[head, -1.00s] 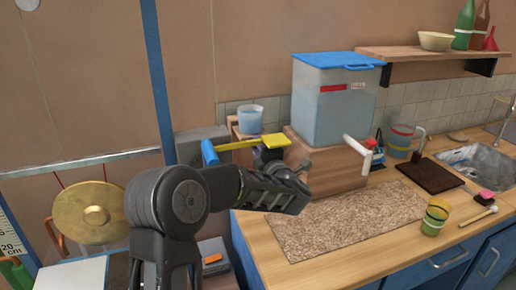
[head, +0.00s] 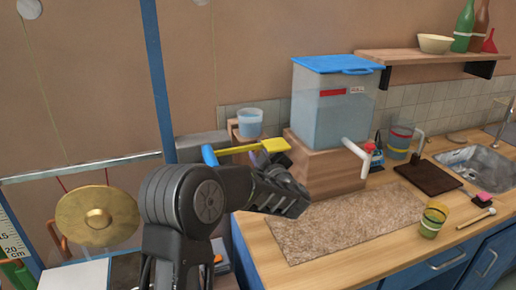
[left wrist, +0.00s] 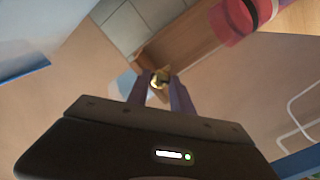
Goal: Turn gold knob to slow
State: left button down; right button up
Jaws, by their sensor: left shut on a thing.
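In the left wrist view a small gold knob (left wrist: 160,78) sits between the tips of my left gripper (left wrist: 161,82), which is shut on it. In the head view my left arm reaches in from the left. My left gripper (head: 259,159) is beside the wooden block, just below the yellow paddle-shaped piece (head: 262,146). The knob is hidden there by my gripper and arm. I cannot make out any slow mark. My right gripper is not in view.
A clear blue-lidded tank (head: 330,105) with a white spout (head: 354,148) stands on a wooden block (head: 330,172). A brown mat (head: 345,222) lies on the counter in front. A gold gong (head: 97,216) hangs at left. A blue cup (head: 249,123) stands behind the gripper.

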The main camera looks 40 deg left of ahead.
pick_arm(q)
jog(key=shift+m+p, duration=2.15)
jog(key=shift+m, duration=1.75)
jog(key=shift+f, duration=0.1)
jog(key=c, duration=1.1)
grip_release()
jog(key=shift+c, duration=0.2)
jog(key=b+v, duration=0.2)
jog(key=v, duration=0.6)
